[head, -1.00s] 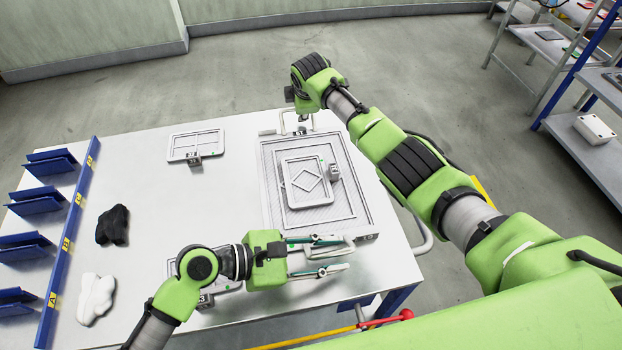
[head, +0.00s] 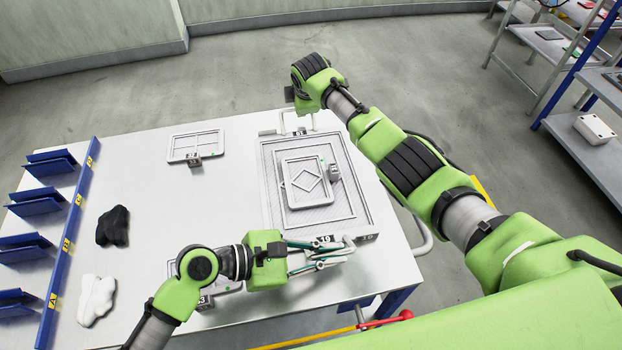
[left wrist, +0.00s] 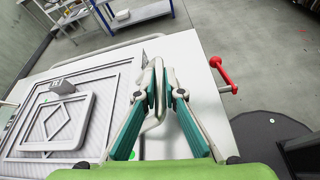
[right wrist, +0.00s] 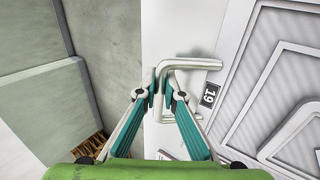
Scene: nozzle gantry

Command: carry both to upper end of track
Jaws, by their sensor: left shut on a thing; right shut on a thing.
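A large grey ribbed tray (head: 362,208) lies flat on the white table, with a pale bar handle at its near and far ends. A smaller framed plate with a diamond outline (head: 292,202) lies on it. My left gripper (head: 335,250) is shut on the near handle, and the left wrist view shows its fingers (left wrist: 162,90) around that handle (left wrist: 154,118). My right gripper (right wrist: 163,90) is shut on the far handle (right wrist: 192,64), beside a label reading 19. In the head view my right arm partly hides that end.
A second framed plate (head: 196,143) lies left of the tray. Black (head: 113,226) and white (head: 96,298) lumps lie farther left, beside a blue rail (head: 67,245) with bins. A red-knobbed lever (head: 405,314) stands at the near edge. Shelving (head: 590,165) stands right.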

